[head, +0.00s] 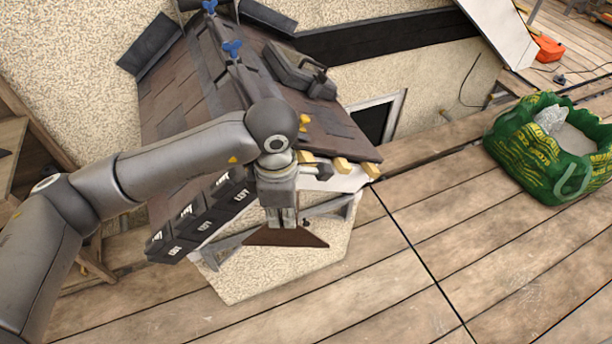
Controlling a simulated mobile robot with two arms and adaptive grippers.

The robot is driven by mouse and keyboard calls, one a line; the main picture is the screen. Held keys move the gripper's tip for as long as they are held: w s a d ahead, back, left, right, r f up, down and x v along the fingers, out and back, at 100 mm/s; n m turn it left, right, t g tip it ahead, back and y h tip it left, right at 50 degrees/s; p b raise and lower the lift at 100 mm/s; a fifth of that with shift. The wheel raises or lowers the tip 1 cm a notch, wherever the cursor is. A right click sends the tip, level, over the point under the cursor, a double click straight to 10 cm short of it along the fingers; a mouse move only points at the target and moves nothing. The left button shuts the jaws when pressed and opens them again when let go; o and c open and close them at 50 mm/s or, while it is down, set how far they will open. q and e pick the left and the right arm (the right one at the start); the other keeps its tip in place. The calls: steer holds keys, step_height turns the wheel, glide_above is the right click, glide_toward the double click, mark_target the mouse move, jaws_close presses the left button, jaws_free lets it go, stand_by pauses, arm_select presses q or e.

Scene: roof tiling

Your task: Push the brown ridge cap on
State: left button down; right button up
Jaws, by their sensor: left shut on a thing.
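The brown ridge cap (287,238) is a dark brown, angled piece. My left gripper (284,220) points down and is shut on it. In the picture the cap lies over the pale front gable wall of the small roof (180,95), below the eaves. It looks apart from the roof, though the depth is hard to judge. The roof has brown and dark grey shingles, and blue clips (232,49) stand along its ridge. My left arm hides the near ridge end and part of the left slope. My right gripper is not in view.
A grey case-like object (300,72) lies on the right slope. A green bag (545,150) stands on the planks at right. The plank floor (430,260) in front is clear.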

arm_select(q)
steer(key=d+r+n+p, duration=0.2)
steer(key=d+r+n, duration=0.3)
steer(key=r, duration=0.2)
steer(key=w+a, duration=0.3)
steer(key=w, duration=0.8)
steer(key=shift+a+f+p, duration=0.15)
steer(key=shift+a+p, duration=0.2)
steer(key=shift+a, duration=0.05)
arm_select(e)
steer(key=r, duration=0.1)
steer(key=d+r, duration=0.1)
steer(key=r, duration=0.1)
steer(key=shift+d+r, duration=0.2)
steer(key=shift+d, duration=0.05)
arm_select(q)
steer(key=shift+w, duration=0.15)
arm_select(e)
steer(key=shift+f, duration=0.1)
arm_select(q)
steer(key=shift+w+a+b, duration=0.15)
steer(key=shift+w+b, duration=0.05)
steer(key=shift+b, duration=0.2)
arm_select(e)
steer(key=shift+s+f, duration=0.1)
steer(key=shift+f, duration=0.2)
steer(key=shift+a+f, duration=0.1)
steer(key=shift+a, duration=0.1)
